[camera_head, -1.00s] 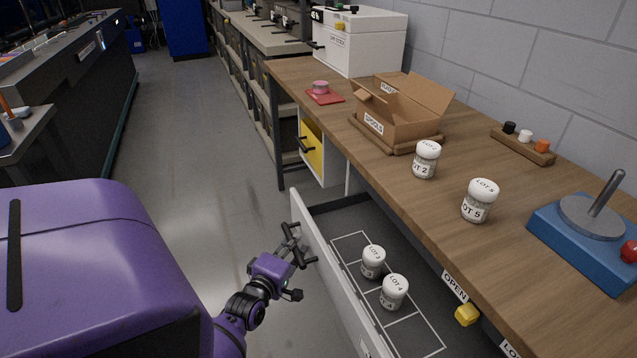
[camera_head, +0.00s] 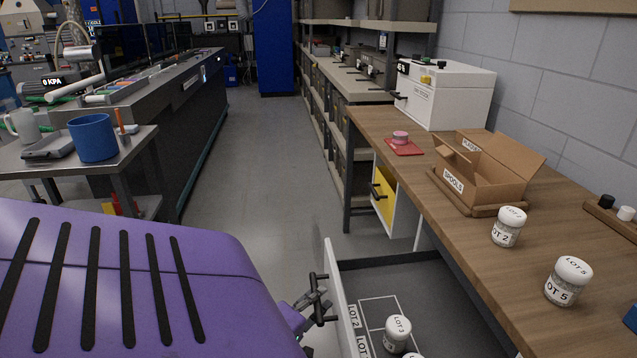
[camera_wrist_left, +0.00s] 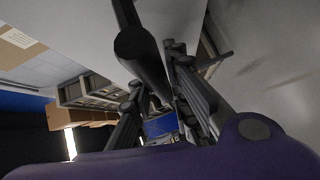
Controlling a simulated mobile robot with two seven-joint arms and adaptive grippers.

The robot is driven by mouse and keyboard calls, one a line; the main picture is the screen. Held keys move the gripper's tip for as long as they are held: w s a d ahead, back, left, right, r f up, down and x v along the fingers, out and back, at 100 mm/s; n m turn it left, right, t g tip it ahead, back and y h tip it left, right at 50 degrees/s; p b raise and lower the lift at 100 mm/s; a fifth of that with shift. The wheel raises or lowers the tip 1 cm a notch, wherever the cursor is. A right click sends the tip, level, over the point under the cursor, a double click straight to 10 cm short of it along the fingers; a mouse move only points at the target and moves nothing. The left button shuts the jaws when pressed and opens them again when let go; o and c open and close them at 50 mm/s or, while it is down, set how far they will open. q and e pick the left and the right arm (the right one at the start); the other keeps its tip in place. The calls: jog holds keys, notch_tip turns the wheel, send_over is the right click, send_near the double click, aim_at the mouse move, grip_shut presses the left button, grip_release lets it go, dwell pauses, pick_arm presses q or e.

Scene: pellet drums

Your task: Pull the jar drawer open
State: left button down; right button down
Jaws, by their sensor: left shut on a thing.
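The jar drawer (camera_head: 341,298) stands pulled out from under the wooden bench, its white front toward me. Inside it, the LOT 3 jar (camera_head: 398,333) stands upright on a marked grid, and another white lid is cut off by the bottom edge. My left gripper (camera_head: 318,302) is at the outer side of the drawer front, shut on the dark drawer handle, partly hidden by my purple body. In the left wrist view the black handle bar (camera_wrist_left: 143,58) lies between the fingers. My right gripper is not in view.
On the bench (camera_head: 440,217) stand the LOT 2 jar (camera_head: 508,227), the LOT 5 jar (camera_head: 568,281), an open cardboard box (camera_head: 500,185) and a white machine (camera_head: 447,95). A yellow-fronted drawer (camera_head: 383,195) is beyond. A cart (camera_head: 125,158) stands left. The aisle floor is clear.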

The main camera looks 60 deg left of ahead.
pick_arm(q)
jog(key=c, duration=1.6)
grip_release()
jog(key=shift+c, duration=0.2)
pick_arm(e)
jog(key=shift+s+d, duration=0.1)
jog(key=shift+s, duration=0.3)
pick_arm(q)
jog(key=shift+s+d, duration=0.2)
jog(key=shift+s, duration=0.3)
jog(key=v, duration=1.1)
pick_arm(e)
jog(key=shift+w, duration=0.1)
